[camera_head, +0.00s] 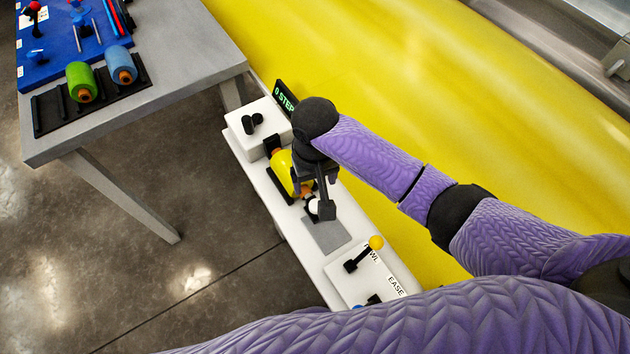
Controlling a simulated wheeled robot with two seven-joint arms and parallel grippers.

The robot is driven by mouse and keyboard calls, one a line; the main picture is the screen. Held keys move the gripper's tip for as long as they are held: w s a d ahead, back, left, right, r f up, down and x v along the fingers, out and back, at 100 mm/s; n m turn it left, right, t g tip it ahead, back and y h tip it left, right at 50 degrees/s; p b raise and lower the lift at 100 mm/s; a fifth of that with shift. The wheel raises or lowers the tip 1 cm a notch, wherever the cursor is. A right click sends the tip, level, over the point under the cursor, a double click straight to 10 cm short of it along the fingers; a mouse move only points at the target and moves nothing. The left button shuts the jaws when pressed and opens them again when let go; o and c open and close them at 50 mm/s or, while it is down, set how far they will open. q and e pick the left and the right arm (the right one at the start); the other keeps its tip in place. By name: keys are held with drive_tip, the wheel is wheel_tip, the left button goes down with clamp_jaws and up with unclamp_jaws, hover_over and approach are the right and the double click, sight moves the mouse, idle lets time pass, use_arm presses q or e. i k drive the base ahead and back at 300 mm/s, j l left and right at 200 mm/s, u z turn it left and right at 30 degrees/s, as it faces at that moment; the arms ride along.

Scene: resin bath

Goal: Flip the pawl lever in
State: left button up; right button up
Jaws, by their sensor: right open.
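The pawl lever (376,243) has a yellow ball knob on a black stem that leans to the upper right. It stands on a white plate (345,285) with a partly hidden "PAWL" label and an "EASE" label, at the near end of a white bench. My right gripper (316,200) is open, pointing down over the bench, up and left of the lever and apart from it. It is beside a yellow spool (281,168) and a small white round piece (313,207), which it partly covers; contact cannot be told. My left gripper is out of view.
A grey pad (327,234) lies between the spool and the lever plate. A white box (256,122) with a black knob and a green "STEP" display (286,97) stand at the far end. A grey table (190,70) with green and blue spools is upper left. My purple arm crosses the bottom.

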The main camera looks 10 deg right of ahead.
sight(376, 242)
drive_tip(key=k+j, duration=0.15)
drive_tip(key=k, duration=0.35)
drive_tip(key=k+j, duration=0.15)
drive_tip(key=k, duration=0.35)
